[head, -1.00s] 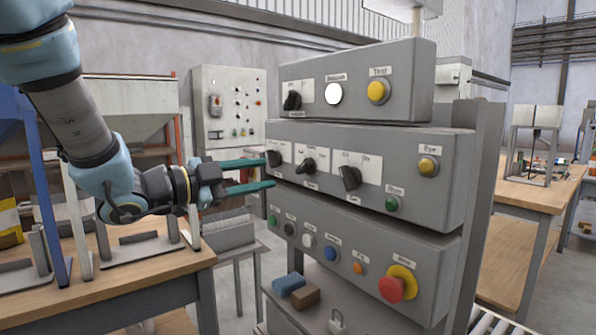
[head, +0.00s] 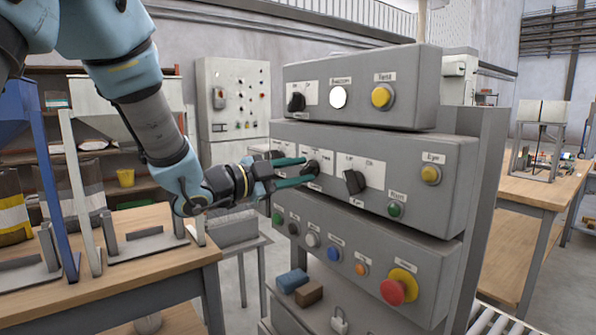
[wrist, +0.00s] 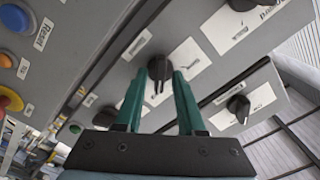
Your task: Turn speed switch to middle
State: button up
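The middle grey panel box (head: 440,190) carries a row of black rotary switches on white plates. My gripper (head: 308,169) is open at the middle switch (head: 318,163) of this row; the switch's small label is too blurred to confirm as speed. In the wrist view the green fingers (wrist: 159,90) point at this black knob (wrist: 160,67), one fingertip on each side, with gaps visible. I cannot tell how deep they reach around it. The right switch (head: 354,181) is clear of the gripper. The left switch is hidden by my gripper in the head view but shows in the wrist view (wrist: 243,4).
The upper box has a black switch (head: 296,102), a white lamp (head: 338,97) and a yellow button (head: 382,96). The lower box has several coloured buttons and a red emergency button (head: 393,291). A wooden table (head: 165,262) stands at the left.

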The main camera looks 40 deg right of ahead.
grip_shut()
jog(key=shift+n, duration=0.3)
dwell(0.3)
jog(key=n, duration=0.4)
jog(key=n+p, duration=0.2)
jog(key=n, duration=0.3)
dwell(0.6)
jog(key=shift+o, duration=0.9)
grip_release()
